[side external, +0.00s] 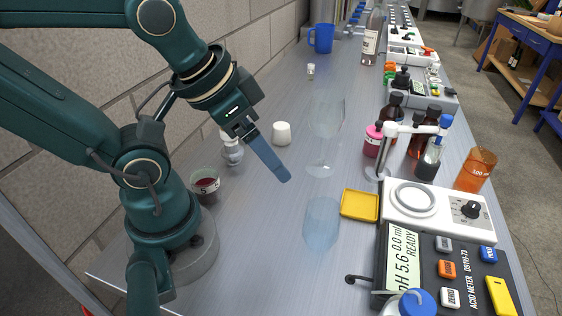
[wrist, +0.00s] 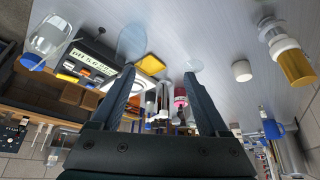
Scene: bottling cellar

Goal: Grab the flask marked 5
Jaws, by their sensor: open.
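A small clear glass vessel with dark red liquid (side external: 206,186) stands on the bench beside my arm's base in the side view. Its dark mark looks like a 5, though it could be an S. I cannot make it out in the wrist view. My gripper (side external: 284,178) is above the bench, to the right of the vessel and apart from it. In the wrist view both fingers of my gripper (wrist: 159,75) are spread with nothing between them. In the side view one finger hides the other.
A white cup (side external: 281,134) and a small glass bottle (side external: 232,152) stand near my gripper. A wall borders the left.

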